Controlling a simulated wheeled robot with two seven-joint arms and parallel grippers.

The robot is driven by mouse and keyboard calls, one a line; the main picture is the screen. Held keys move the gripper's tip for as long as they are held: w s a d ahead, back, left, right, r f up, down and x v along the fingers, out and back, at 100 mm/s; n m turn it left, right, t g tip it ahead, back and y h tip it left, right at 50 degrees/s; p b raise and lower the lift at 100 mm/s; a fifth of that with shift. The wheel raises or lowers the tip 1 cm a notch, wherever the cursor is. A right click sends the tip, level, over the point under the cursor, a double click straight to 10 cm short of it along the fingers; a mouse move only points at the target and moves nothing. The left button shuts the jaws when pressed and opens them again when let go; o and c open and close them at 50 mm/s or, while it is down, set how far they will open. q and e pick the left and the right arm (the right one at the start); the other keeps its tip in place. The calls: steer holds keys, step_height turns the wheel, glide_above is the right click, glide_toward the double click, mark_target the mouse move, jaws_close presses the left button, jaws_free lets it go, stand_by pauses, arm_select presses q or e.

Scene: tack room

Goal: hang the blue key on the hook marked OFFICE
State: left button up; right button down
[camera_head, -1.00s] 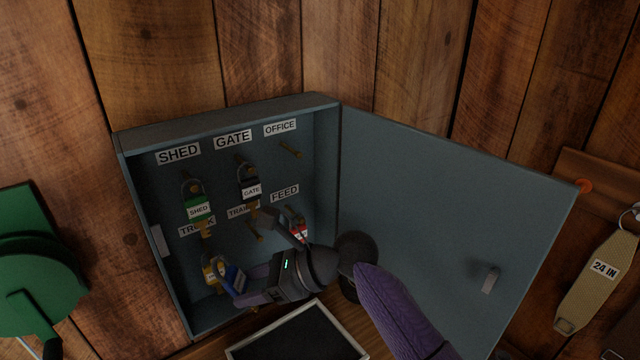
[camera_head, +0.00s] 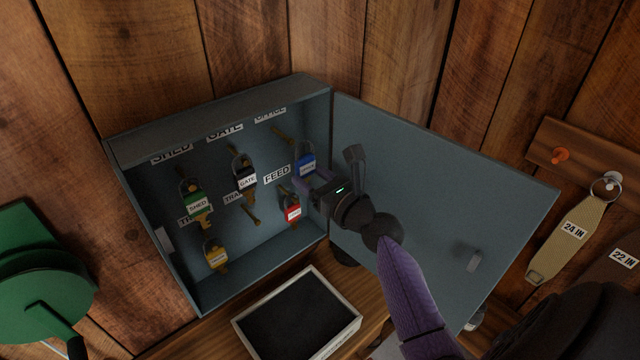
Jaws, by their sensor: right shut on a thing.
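The blue key (camera_head: 306,166) with its dark ring is in the upper right of the open key cabinet. My right gripper (camera_head: 311,181) is shut on it and holds it upright, reaching in from the lower right. The OFFICE label (camera_head: 270,115) is partly cut off by the cabinet's top edge. The OFFICE hook (camera_head: 281,134), a brass peg, sticks out below it. The key's ring is close to the peg's tip; I cannot tell whether it is around the peg. My left gripper is not in view.
Green SHED (camera_head: 196,205), black GATE (camera_head: 245,178), red (camera_head: 291,211) and yellow (camera_head: 216,257) keys hang in the cabinet (camera_head: 218,137). One lower peg (camera_head: 250,214) is bare. The open door (camera_head: 430,190) is beside my right arm. A black-lined tray (camera_head: 297,318) lies below.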

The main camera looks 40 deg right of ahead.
steer(key=shift+w+a+f+b, duration=0.1)
steer(key=shift+w+b, duration=0.2)
steer(key=shift+w, duration=0.45)
steer(key=shift+w+a+f+b, duration=0.1)
steer(key=shift+w+b, duration=0.2)
steer(key=shift+w, duration=0.4)
steer(key=shift+w+f+b, duration=0.1)
steer(key=shift+w+b, duration=0.35)
steer(key=shift+w, duration=0.25)
steer(key=shift+w+f, duration=0.2)
steer(key=shift+w, duration=0.4)
jaws_free()
steer(key=shift+s, duration=0.1)
